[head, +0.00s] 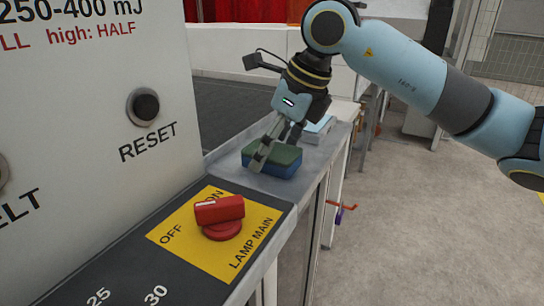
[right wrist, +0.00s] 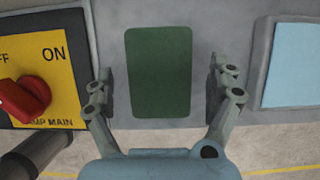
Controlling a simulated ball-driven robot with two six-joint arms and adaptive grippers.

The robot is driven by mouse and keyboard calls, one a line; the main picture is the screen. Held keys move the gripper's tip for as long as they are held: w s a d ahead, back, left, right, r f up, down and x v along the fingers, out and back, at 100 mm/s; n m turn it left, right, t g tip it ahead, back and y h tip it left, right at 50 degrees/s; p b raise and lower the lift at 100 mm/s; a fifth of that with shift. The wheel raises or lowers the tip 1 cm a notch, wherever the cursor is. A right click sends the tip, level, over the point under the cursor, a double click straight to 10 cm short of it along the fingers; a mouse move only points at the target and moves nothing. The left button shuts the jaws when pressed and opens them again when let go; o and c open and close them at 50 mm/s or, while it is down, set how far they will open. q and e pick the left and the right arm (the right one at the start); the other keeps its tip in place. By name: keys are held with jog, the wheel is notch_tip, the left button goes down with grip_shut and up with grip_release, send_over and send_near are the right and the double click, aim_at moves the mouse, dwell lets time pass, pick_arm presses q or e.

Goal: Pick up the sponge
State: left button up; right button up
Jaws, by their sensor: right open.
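The sponge (head: 272,164) has a dark green top and a blue lower layer. It lies flat on the grey ledge beside the machine panel. In the right wrist view the sponge (right wrist: 158,72) shows as a green rectangle from above. My right gripper (head: 279,145) is over the sponge, pointing down. In the right wrist view my right gripper (right wrist: 163,85) is open, with one finger on each side of the sponge and a visible gap on both sides. I cannot tell how far below the sponge's top the fingertips reach. My left gripper is not in view.
A red lamp switch (head: 220,212) on a yellow plate (head: 178,234) stands on the panel in front of the sponge. A light blue flat item (head: 318,128) lies behind it on the ledge (head: 297,190). The white machine panel (head: 95,120) rises at the left. Open floor lies right.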

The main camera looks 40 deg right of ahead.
jog(key=shift+f+b, duration=0.25)
jog(key=shift+b, duration=0.3)
dwell(0.5)
jog(key=c, duration=0.8)
